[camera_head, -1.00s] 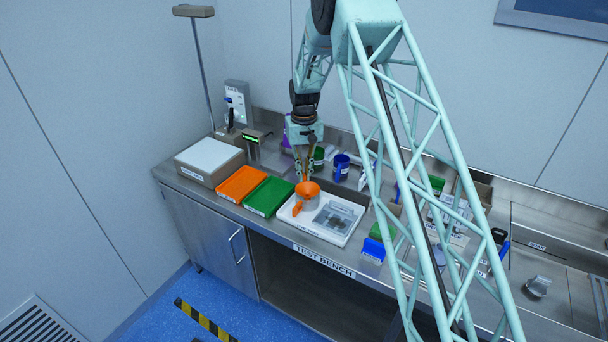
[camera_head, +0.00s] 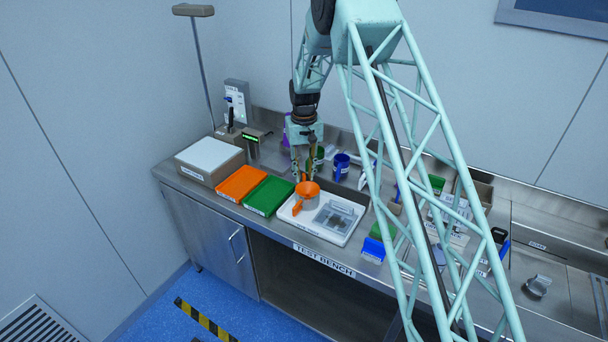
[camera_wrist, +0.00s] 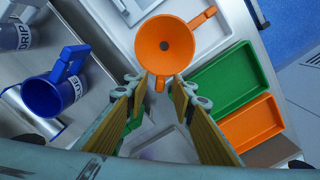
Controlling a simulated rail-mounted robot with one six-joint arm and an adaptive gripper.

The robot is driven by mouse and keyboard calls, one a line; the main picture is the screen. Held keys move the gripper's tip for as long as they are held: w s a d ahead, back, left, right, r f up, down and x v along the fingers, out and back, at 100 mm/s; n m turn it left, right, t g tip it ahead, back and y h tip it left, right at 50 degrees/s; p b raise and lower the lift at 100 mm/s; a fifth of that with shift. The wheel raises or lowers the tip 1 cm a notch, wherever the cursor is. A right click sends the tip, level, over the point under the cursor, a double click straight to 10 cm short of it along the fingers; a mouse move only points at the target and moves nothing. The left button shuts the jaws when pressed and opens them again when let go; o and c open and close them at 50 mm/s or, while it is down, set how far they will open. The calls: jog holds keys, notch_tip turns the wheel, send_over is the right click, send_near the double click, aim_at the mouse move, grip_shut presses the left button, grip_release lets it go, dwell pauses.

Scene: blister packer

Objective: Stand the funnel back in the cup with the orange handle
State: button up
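The orange funnel (camera_head: 308,188) sits upright in the mouth of a grey cup (camera_head: 311,202) on the white tray (camera_head: 285,214). The cup's orange handle (camera_head: 297,208) points to the front left; in the wrist view the handle (camera_wrist: 203,18) is at upper right. The funnel (camera_wrist: 166,42) is seen from above there, its dark hole near the middle, and it hides the cup's body. My gripper (camera_head: 304,174) is just behind the funnel. In the wrist view my gripper (camera_wrist: 158,88) is open, its fingers apart on either side of the funnel's small orange tab (camera_wrist: 160,83).
A grey blister fixture (camera_head: 335,216) shares the tray. Green (camera_head: 269,196) and orange (camera_head: 241,183) shallow trays lie to the left. A blue mug (camera_head: 341,166) stands behind; it also shows in the wrist view (camera_wrist: 45,97). Blue and green bins stand to the right.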

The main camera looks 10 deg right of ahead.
jog(key=o, duration=0.6)
jog(key=shift+r, duration=0.15)
jog(key=shift+r+p, duration=1.15)
jog(key=shift+r, duration=2.2)
